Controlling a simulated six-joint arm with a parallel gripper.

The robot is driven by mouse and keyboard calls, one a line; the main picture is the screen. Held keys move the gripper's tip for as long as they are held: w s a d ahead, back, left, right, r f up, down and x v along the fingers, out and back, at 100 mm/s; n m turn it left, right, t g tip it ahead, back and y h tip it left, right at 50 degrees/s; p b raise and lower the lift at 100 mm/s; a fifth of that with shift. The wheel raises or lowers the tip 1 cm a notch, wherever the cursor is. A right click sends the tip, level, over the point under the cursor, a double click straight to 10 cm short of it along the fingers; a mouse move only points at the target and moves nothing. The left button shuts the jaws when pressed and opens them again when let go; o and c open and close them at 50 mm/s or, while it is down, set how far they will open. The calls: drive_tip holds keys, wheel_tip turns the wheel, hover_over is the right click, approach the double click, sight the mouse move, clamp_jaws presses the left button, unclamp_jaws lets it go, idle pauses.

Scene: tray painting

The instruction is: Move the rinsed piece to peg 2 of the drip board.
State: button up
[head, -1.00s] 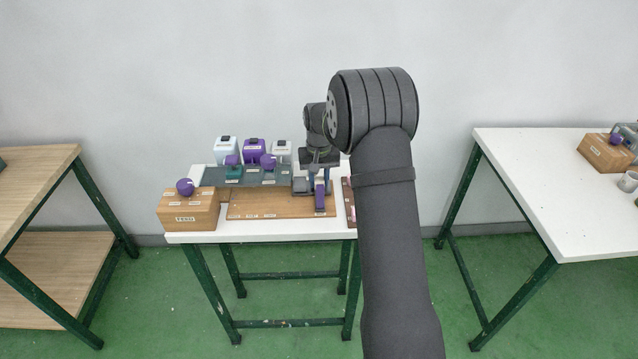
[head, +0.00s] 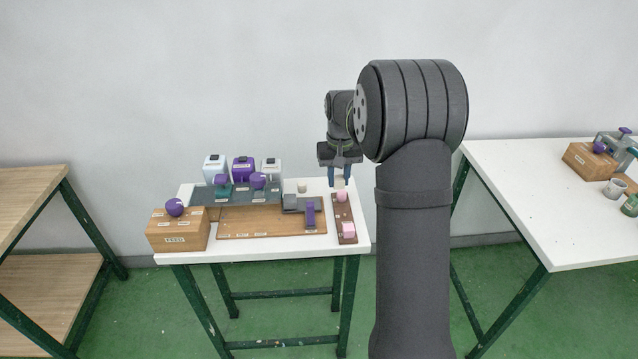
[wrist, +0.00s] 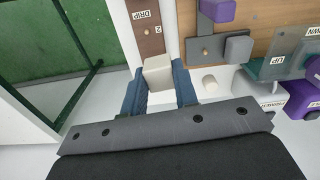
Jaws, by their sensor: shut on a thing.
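My gripper (head: 339,180) is shut on a pale cream piece (wrist: 158,74), held between its two blue fingers. In the wrist view, the brown drip board (wrist: 145,45) lies just beyond the piece, with a DRIP label, a label 2 and a small bare peg (wrist: 147,31) beside it. In the head view, the drip board (head: 343,212) runs along the right of the white table, and my gripper is at its far end. A pink thing (head: 341,197) shows right below the fingers. I cannot tell whether it is part of the held piece. Another pink block (head: 348,230) sits on the near end.
A cream cylinder (head: 302,187) stands behind. A FEED block (head: 178,238), purple-topped pieces and several bottles stand further left.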

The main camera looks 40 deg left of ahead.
drive_tip(key=d+r, duration=0.1)
drive_tip(key=d, duration=0.1)
drive_tip(key=m, duration=0.1)
hover_over(345, 214)
wheel_tip(345, 214, down, 5)
drive_tip(key=shift+f, duration=2.5)
drive_tip(key=shift+f, duration=0.6)
drive_tip(key=o, duration=1)
drive_tip(key=shift+c, duration=1.4)
